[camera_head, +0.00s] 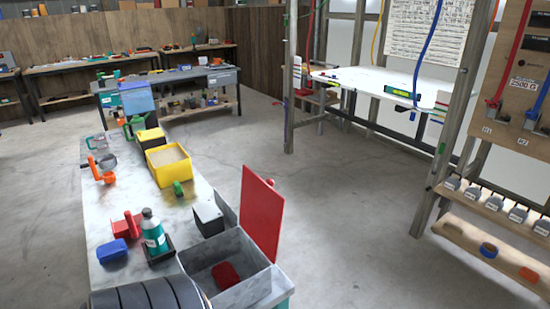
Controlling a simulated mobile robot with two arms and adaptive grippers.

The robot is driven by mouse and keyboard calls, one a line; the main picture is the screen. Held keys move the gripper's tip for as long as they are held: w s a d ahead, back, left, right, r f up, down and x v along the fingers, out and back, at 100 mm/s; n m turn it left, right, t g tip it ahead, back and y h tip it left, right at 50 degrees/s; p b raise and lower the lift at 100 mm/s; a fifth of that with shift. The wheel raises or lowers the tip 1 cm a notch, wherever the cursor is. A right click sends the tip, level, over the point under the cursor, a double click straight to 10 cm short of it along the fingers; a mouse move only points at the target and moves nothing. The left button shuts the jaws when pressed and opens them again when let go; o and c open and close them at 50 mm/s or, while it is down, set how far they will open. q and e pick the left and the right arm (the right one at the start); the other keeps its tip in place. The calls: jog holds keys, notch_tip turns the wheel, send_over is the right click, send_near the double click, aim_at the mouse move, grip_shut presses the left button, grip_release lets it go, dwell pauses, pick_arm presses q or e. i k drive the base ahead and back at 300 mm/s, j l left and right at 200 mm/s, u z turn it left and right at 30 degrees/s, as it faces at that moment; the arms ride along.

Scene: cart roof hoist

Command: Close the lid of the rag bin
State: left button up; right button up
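The rag bin (250,284) is an open-topped grey box at the near right end of the white bench. Its red lid (262,213) stands nearly upright along the bin's right far side, so the bin is open. A dark red rag (225,275) lies inside on the bin's floor. Neither of my grippers shows in the head view, and nothing touches the lid.
Open concrete floor (345,220) lies right of the lid.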

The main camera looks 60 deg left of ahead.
aim_at(262, 207)
jog(key=i+u, duration=0.35)
jog(key=i, duration=0.2)
jog(key=i+l+u, duration=0.4)
jog(key=i, duration=0.15)
jog(key=i+u, duration=0.15)
jog(key=u, duration=0.3)
jog(key=i+u, duration=0.15)
jog(key=u, duration=0.35)
jog(key=i+l+u, duration=0.1)
jog(key=u, duration=0.35)
jog(key=i+l+u, duration=0.15)
jog(key=u, duration=0.3)
jog(key=i+l+u, duration=0.15)
jog(key=u, duration=0.3)
jog(key=i+l+u, duration=0.2)
jog(key=u, duration=0.3)
jog(key=i+l+u, duration=0.15)
jog(key=u, duration=0.35)
jog(key=k+j+u, duration=0.1)
jog(key=k, duration=0.25)
